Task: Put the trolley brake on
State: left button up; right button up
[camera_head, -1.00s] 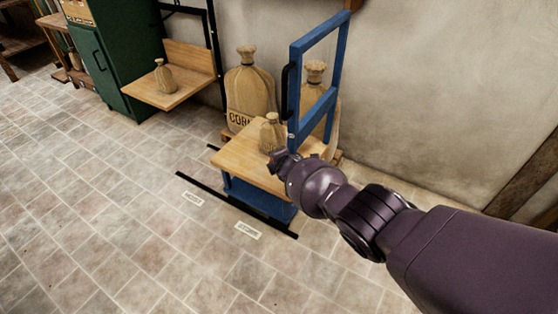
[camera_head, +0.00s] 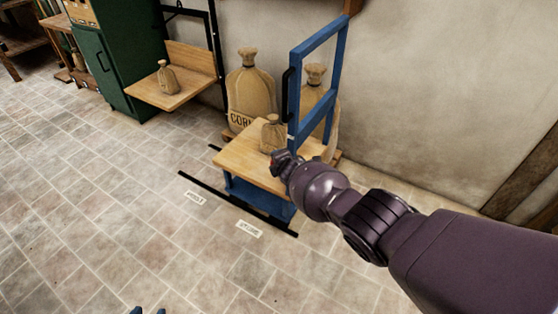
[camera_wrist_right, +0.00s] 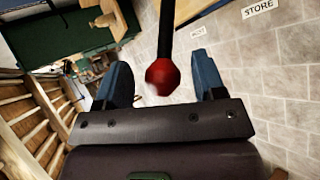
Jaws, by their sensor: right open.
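The trolley has a wooden deck (camera_head: 240,153) and a tall blue frame (camera_head: 342,65), and stands beside black floor rails (camera_head: 225,197). A small sack (camera_head: 272,134) sits on the deck. My right gripper (camera_head: 279,158) is at the deck's near right edge, largely hidden by its own wrist. In the right wrist view its blue fingers (camera_wrist_right: 160,85) are open. A red ball knob (camera_wrist_right: 162,77) on a black lever (camera_wrist_right: 166,30) shows between them, with gaps on both sides. Two blue fingertips of my left gripper (camera_head: 148,311) show apart at the bottom edge.
Large sacks (camera_head: 250,90) stand behind the trolley against the wall. A wooden shelf (camera_head: 150,92) with a small sack (camera_head: 168,78) and a green cabinet (camera_head: 100,60) are at the left. Two floor labels (camera_head: 249,229) lie near the rails. The tiled floor in front is clear.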

jog(key=p+v, duration=0.6)
jog(key=v, duration=0.1)
jog(key=shift+s+r+p, duration=0.3)
jog(key=shift+d, duration=0.1)
dwell(0.3)
